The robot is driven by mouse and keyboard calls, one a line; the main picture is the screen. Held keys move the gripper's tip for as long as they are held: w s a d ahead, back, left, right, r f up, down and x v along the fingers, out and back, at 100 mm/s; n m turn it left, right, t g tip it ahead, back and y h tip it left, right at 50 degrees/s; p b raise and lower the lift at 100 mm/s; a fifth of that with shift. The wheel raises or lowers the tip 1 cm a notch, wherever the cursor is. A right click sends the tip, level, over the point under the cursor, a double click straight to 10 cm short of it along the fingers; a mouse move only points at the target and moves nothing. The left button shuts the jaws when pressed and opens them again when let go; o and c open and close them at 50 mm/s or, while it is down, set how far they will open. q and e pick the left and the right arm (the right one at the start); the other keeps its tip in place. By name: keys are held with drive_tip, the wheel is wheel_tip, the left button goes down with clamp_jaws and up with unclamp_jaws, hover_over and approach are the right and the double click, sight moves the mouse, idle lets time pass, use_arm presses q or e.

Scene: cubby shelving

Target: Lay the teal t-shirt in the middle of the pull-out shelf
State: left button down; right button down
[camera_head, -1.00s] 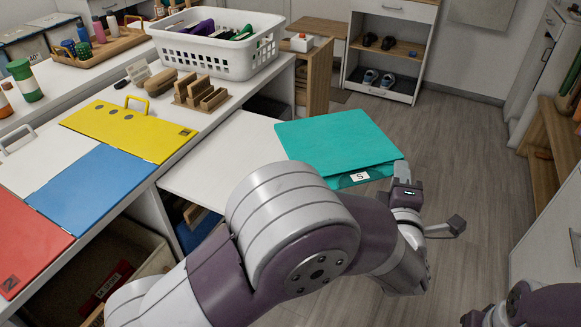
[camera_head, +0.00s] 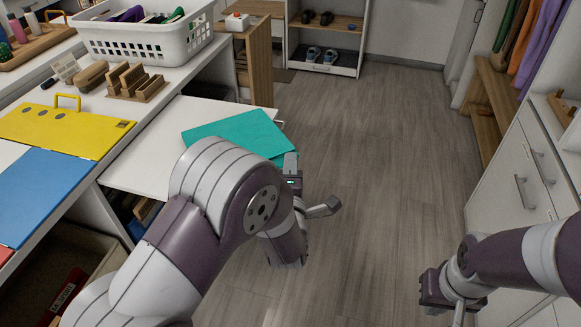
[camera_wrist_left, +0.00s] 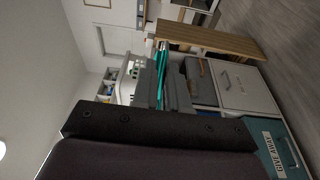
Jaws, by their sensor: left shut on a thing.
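The teal t-shirt (camera_head: 238,132) is folded flat and held roughly level over the right part of the white pull-out shelf (camera_head: 150,150). I cannot tell whether it touches the shelf. My left gripper (camera_head: 305,187) is at the shirt's near right edge and is shut on it. In the left wrist view the teal shirt (camera_wrist_left: 161,72) shows as a thin edge between the dark fingers. My left arm hides the shelf's near part. My right gripper (camera_head: 445,295) is low at the right, over the floor, away from the shirt; its fingers are not clear.
A white basket (camera_head: 145,40) and a wooden block holder (camera_head: 137,82) stand behind. White drawers (camera_head: 530,165) stand at the right. The floor between is clear.

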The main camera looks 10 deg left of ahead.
use_arm(q)
drive_tip(key=shift+f+b, duration=0.25)
drive_tip(key=shift+b, duration=0.05)
drive_tip(key=c, duration=1.1)
unclamp_jaws()
drive_tip(key=p+v, duration=0.1)
drive_tip(key=v, duration=1.1)
wheel_tip(320, 180, down, 5)
drive_tip(key=w+m+g+h, duration=0.2)
drive_tip(key=m+g+h, duration=0.2)
drive_tip(key=m+g, duration=0.45)
drive_tip(key=s+a+m+g, duration=0.7)
drive_tip(key=s+m+g, duration=0.1)
drive_tip(key=s+m, duration=0.4)
drive_tip(key=shift+w+r+p, duration=0.15)
drive_tip(key=shift+r+p, duration=11.05)
drive_tip(key=shift+p, duration=0.6)
